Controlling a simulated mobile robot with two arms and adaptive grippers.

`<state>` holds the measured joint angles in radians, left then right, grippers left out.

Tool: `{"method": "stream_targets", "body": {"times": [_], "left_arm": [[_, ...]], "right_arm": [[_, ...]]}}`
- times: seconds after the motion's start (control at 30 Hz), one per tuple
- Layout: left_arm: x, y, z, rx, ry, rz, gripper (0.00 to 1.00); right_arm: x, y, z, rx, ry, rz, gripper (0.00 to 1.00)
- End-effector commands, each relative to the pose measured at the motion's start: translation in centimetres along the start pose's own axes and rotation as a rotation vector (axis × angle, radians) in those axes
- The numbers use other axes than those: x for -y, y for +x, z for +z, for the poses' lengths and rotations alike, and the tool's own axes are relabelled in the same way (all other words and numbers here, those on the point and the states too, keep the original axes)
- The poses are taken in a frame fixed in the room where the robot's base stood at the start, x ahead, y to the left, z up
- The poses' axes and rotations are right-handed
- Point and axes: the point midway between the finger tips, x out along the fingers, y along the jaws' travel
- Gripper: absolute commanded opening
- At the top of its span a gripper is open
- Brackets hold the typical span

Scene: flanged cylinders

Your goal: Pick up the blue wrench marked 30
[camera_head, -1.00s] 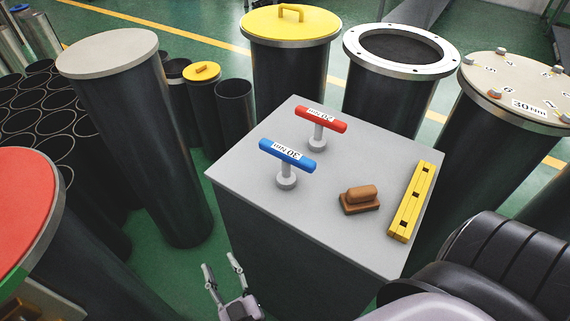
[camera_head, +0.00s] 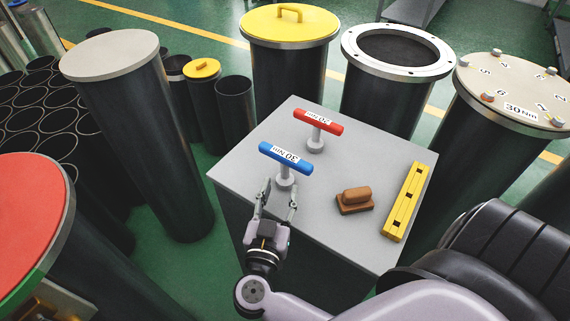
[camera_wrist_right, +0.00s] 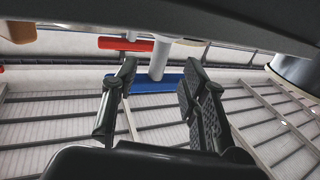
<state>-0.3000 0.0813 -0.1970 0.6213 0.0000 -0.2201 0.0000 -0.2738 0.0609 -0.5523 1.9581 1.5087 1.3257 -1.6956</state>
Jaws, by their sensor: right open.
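The blue wrench (camera_head: 286,158) is a T-shape with a blue bar labelled 30 Nm on a grey post, standing upright on the grey cabinet top (camera_head: 325,225). The red wrench (camera_head: 318,121), labelled 20 Nm, stands behind it. My right gripper (camera_head: 280,188) is open and empty, just in front of the blue wrench, its fingertips near the post below the bar. In the right wrist view, the blue bar (camera_wrist_right: 152,85) crosses beyond the open fingers (camera_wrist_right: 160,70), and the grey post appears between the fingertips. Contact cannot be told. My left gripper is not in view.
A brown handled block (camera_head: 355,200) and a yellow slotted bar (camera_head: 404,203) lie on the cabinet's right side. Tall flanged cylinders surround it, including a yellow-lidded one (camera_head: 289,24), an open one (camera_head: 347,43) and one with a numbered bolted lid (camera_head: 515,92).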

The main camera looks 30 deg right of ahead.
Motion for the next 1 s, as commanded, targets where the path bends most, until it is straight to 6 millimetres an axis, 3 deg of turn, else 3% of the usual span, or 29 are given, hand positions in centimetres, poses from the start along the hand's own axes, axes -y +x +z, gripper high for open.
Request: {"method": "stream_targets", "body": {"times": [0.27,0.6,0.87,1.0], "left_arm": [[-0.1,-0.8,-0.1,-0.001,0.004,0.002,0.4],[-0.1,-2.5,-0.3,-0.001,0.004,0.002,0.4],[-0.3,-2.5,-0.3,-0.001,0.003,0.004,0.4],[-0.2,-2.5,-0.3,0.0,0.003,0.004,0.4]], "right_arm": [[0.0,2.3,-0.1,-0.002,-0.002,-0.002,0.4],[0.1,6.8,0.1,-0.002,-0.003,-0.002,0.4],[0.1,7.1,0.3,0.001,-0.001,-0.002,0.4],[0.1,7.1,0.3,0.001,-0.001,-0.001,0.32]]}}
